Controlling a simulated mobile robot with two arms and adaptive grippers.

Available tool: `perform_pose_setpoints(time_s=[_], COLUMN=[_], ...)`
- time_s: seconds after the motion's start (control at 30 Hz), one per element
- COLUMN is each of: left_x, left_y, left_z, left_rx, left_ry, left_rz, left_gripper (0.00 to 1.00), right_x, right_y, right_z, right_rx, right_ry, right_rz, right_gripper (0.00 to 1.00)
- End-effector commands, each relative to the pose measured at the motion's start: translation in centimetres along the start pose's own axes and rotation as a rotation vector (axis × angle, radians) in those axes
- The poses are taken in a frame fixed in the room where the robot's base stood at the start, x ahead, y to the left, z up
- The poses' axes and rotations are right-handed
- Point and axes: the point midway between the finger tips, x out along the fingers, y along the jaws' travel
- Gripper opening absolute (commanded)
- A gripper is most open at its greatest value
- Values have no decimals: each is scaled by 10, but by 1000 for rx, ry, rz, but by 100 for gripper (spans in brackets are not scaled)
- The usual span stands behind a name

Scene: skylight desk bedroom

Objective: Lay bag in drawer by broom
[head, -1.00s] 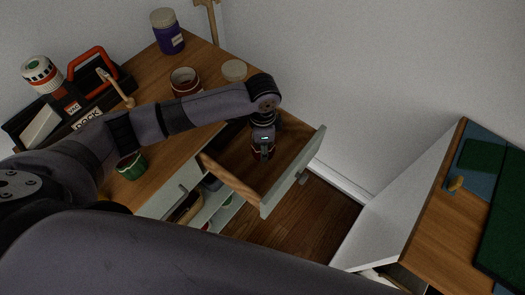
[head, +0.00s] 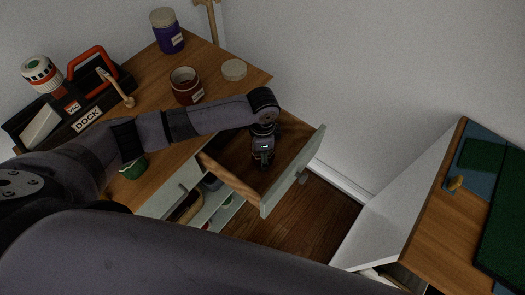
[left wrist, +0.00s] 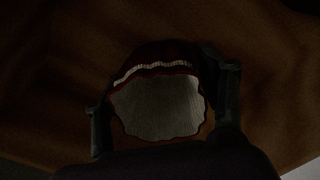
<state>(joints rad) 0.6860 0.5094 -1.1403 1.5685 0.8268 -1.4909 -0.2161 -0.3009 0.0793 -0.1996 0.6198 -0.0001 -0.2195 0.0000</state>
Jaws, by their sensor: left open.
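The drawer (head: 231,158) of the wooden desk is pulled out, with its grey-green front panel (head: 296,168) toward the lower right. My left gripper (head: 264,160) reaches down inside it. In the left wrist view the bag (left wrist: 157,105), pale grey with a dark red band and white stripe, lies between the open fingers of my left gripper (left wrist: 160,112) over the brown wood. Whether the fingers touch it is too dark to tell. In the head view my gripper mostly hides the bag. A wooden upright (head: 211,18) behind the desk may be the broom. My right gripper is out of view.
Open shelves are below. A second desk (head: 430,240) stands right, with bare floor (head: 310,215) between.

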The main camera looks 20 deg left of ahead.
Motion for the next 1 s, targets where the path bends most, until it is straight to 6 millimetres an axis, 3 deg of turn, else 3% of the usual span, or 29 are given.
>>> perform_pose_setpoints(time_s=[0.37,0.47,0.8,1.0], left_x=[-6,-19,-90,-116], left_y=[-1,-1,-1,-1], left_z=[0,-1,-1,-1], left_rx=[0,0,1,0], left_ry=[1,3,3,1], left_rz=[-1,-2,-3,0], left_gripper=[67,67,67,67], right_x=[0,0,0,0], right_y=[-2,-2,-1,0], right_z=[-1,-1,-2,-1], right_rx=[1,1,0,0], right_ry=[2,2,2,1], right_rz=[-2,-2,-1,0], right_gripper=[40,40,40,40])
